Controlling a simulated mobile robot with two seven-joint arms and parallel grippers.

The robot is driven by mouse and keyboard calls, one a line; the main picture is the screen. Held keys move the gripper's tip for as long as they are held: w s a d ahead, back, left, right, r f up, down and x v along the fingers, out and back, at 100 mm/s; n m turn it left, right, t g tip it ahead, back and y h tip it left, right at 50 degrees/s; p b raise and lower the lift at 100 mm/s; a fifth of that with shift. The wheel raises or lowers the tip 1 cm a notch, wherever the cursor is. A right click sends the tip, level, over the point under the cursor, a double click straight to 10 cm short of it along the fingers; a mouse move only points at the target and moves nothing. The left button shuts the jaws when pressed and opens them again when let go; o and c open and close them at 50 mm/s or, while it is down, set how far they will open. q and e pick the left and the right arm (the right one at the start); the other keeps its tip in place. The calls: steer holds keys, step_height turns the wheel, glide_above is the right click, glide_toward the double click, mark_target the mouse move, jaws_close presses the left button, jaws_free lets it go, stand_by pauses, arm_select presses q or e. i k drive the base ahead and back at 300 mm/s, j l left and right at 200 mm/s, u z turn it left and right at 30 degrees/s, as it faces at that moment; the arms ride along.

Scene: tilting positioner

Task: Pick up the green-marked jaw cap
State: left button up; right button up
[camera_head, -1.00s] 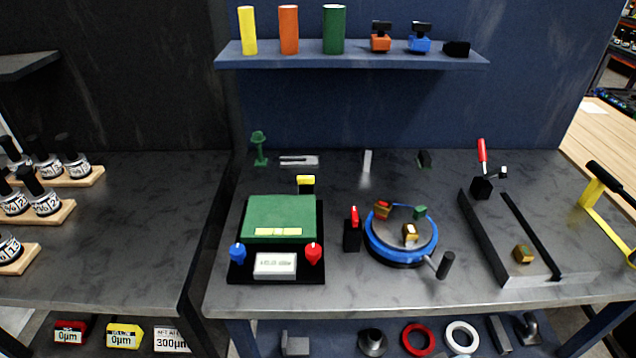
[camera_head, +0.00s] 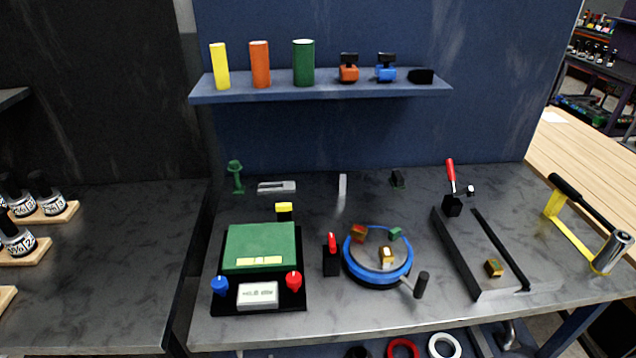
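A small brass-coloured block (camera_head: 494,268) with what looks like a greenish mark sits on the dark railed fixture (camera_head: 458,250) at the right of the bench. A small green block (camera_head: 395,233) sits at the far right edge of the round blue-rimmed positioner (camera_head: 348,262). A red-marked brass block (camera_head: 358,234) and a pale-marked brass block (camera_head: 386,256) sit on the same disc. The marks are too small to tell for certain which block is the green-marked jaw cap. Neither of my grippers is in view.
A green-topped box (camera_head: 262,240) with blue and red knobs stands left of the positioner. A red-tipped black post (camera_head: 332,258) is between them. A black handle (camera_head: 421,285) projects front right. A yellow-framed tool (camera_head: 570,225) lies right. A shelf (camera_head: 320,92) hangs behind.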

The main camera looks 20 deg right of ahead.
mark_target(492, 268)
steer(key=z, duration=1.75)
